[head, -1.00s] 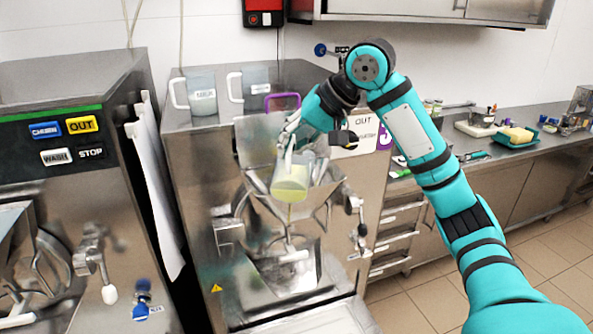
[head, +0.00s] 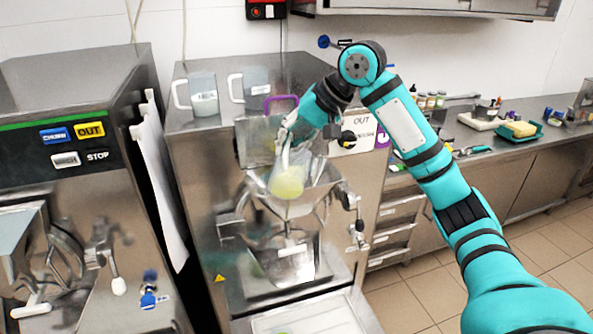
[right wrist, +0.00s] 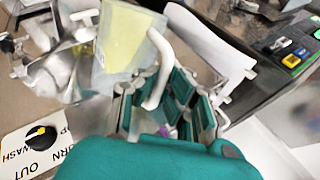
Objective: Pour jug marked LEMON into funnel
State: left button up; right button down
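My right gripper (head: 291,140) is shut on the white handle of a clear jug (head: 287,180) with pale yellow liquid. The jug is steeply tilted above the metal funnel (head: 318,190) on the front of the middle machine. In the right wrist view the jug (right wrist: 125,42) shows its yellow contents, and its handle runs down between the teal fingers of the gripper (right wrist: 165,100). No label is readable on this jug. I cannot clearly tell whether liquid is streaming now. My left gripper is not in view.
Two more clear jugs with white handles, one on the left (head: 204,95) and one behind (head: 243,88), stand on the machine top near a purple-handled item (head: 281,100). A second machine (head: 75,150) stands at left. A counter (head: 500,150) with small items runs along the right.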

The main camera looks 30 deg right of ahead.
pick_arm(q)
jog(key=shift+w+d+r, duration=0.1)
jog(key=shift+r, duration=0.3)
pick_arm(e)
jog(key=shift+w+d+r+g, duration=0.1)
jog(key=shift+d+r+g, duration=0.05)
jog(key=shift+r+g, duration=0.15)
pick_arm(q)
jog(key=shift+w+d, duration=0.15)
pick_arm(e)
jog(key=shift+w+d+r+m+y, duration=0.2)
jog(key=shift+w+d+m+y, duration=0.1)
jog(key=shift+y, duration=0.1)
